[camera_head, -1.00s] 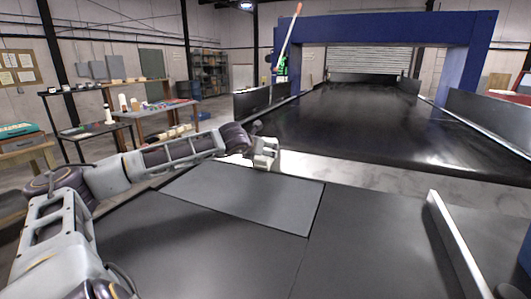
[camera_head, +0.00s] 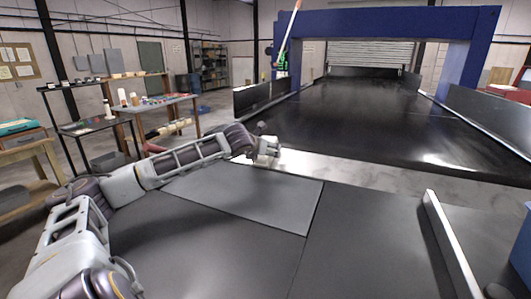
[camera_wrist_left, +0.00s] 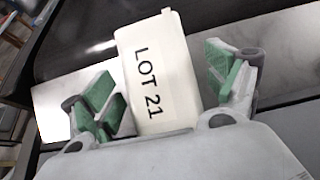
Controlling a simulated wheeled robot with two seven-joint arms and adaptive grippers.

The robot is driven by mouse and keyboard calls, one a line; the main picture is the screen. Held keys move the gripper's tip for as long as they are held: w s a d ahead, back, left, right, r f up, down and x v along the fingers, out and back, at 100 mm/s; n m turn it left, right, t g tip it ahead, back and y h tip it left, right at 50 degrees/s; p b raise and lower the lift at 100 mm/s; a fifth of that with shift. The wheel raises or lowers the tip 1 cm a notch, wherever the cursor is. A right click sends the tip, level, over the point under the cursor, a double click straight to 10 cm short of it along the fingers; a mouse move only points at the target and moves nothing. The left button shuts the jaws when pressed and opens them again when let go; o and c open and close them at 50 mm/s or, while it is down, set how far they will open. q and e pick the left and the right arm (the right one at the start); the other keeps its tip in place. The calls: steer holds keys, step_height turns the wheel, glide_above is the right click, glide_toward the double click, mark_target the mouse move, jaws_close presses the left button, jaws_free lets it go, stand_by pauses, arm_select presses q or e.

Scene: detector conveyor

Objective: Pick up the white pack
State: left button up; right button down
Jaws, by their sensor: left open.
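The white pack (camera_wrist_left: 160,75) is a pale block marked "LOT 21" in the left wrist view. It lies between the two green-padded fingers of my left gripper (camera_wrist_left: 166,88), with a gap visible at the right finger. The left finger is close to the pack's side; I cannot tell whether it touches. The pack's near end is hidden by the gripper body. In the head view my left gripper (camera_head: 268,147) is at the far edge of the dark table, and I cannot clearly tell the pack from it. My right gripper is not seen.
A wide black conveyor belt (camera_head: 350,110) runs away beyond a pale metal strip (camera_head: 330,166), under a blue arch (camera_head: 400,22). A raised metal rail (camera_head: 450,240) stands on the right of the dark table (camera_head: 350,250). The table's middle is clear. Side tables with small items stand left.

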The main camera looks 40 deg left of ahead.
arm_select(q)
steer(key=shift+r, duration=0.1)
steer(key=c, duration=1.6)
steer(key=shift+r, duration=0.2)
steer(key=shift+r, duration=4.75)
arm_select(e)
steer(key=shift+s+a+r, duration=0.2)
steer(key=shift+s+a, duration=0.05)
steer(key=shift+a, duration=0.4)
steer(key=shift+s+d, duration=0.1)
